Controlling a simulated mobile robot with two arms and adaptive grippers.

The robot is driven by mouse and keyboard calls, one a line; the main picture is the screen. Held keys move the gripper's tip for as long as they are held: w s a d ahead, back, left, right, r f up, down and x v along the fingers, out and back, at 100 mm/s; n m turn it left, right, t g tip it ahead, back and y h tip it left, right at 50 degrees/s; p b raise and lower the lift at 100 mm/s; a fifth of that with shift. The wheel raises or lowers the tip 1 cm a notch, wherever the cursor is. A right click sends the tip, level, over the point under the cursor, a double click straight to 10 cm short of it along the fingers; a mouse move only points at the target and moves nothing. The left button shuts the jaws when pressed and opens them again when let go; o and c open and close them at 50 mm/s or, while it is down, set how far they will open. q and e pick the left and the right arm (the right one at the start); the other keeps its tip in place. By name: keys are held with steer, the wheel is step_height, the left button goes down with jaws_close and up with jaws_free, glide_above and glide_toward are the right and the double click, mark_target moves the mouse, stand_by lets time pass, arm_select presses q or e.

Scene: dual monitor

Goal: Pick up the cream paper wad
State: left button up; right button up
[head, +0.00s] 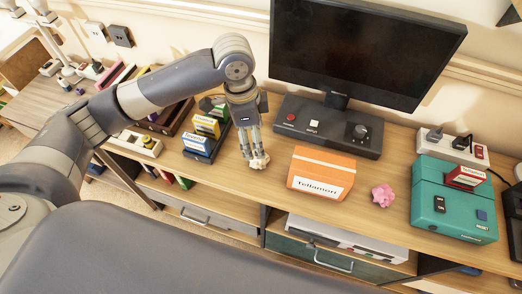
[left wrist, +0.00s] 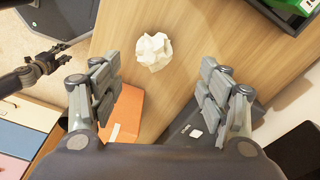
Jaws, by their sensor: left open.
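The cream paper wad (head: 260,162) is a small crumpled ball on the wooden desk, left of the orange box. In the left wrist view the wad (left wrist: 154,51) lies on bare wood, beyond the fingertips and between their lines. My left gripper (head: 250,150) points down over the wad, with its fingertips close to it and partly covering it. In the left wrist view my left gripper (left wrist: 160,82) is open, with nothing between its fingers. A dark jointed part at the left of that view looks like my right gripper (left wrist: 42,66), small and away from the desk top.
A black tray with small boxes (head: 207,126) is close on the left. A teal case (head: 450,208) is far right.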

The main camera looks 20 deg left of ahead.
mark_target(255, 155)
arm_select(q)
steer(key=f, duration=0.3)
steer(key=shift+s+d, duration=0.2)
steer(key=shift+s, duration=0.1)
steer(key=shift+d+f, duration=0.1)
steer(key=shift+f, duration=0.25)
steer(key=f, duration=0.4)
steer(key=shift+d+f, duration=0.35)
steer(key=shift+f, duration=0.05)
steer(key=c, duration=0.7)
arm_select(e)
steer(key=shift+s+a+f, duration=0.1)
steer(key=shift+s+f, duration=0.05)
steer(key=shift+s, duration=1.4)
arm_select(q)
steer(key=shift+c, duration=0.4)
